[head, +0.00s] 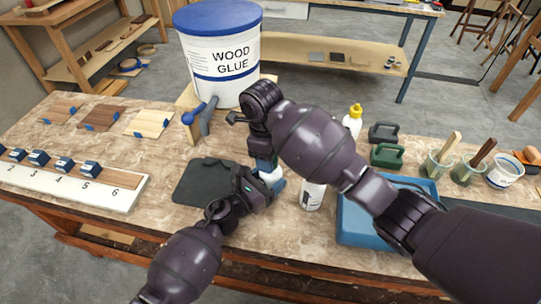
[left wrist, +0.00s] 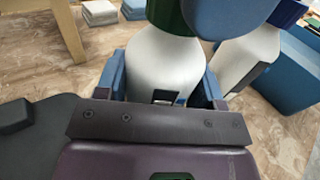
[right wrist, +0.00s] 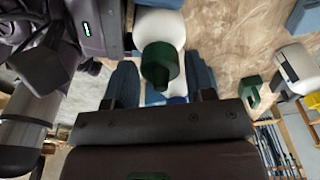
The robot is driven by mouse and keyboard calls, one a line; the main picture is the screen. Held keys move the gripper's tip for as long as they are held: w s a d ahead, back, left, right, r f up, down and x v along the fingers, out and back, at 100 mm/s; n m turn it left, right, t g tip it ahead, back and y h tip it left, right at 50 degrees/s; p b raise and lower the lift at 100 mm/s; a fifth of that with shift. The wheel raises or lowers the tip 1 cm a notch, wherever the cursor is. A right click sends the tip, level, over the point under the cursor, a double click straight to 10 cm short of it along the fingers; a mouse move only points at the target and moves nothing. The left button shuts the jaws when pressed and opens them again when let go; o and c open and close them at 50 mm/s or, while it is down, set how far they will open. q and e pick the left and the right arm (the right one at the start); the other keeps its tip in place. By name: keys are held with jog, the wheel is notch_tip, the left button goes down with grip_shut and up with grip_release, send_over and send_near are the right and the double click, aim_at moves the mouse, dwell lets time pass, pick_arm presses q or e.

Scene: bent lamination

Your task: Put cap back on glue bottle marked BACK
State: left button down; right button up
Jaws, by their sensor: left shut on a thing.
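A white glue bottle (head: 270,176) stands upright in my left gripper (head: 266,186), which is shut around its body; the bottle fills much of the left wrist view (left wrist: 165,65). A green cap (right wrist: 160,66) is at the bottle's top, and its green edge also shows in the left wrist view (left wrist: 170,14). My right gripper (right wrist: 162,72) reaches down from above with its blue fingers apart on both sides of the cap. I cannot tell whether the cap is seated. No marking on the held bottle is readable. A second white bottle (head: 312,195) stands just right.
A blue tray (head: 350,228) lies right of the bottles. A yellow-capped bottle (head: 352,121) and green handled block (head: 387,155) stand behind it. A dark mat (head: 196,185) lies left of the grippers. A large glue bucket (head: 222,75) stands behind. Numbered board (head: 75,187) lies at left.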

jog(key=shift+o, duration=1.2)
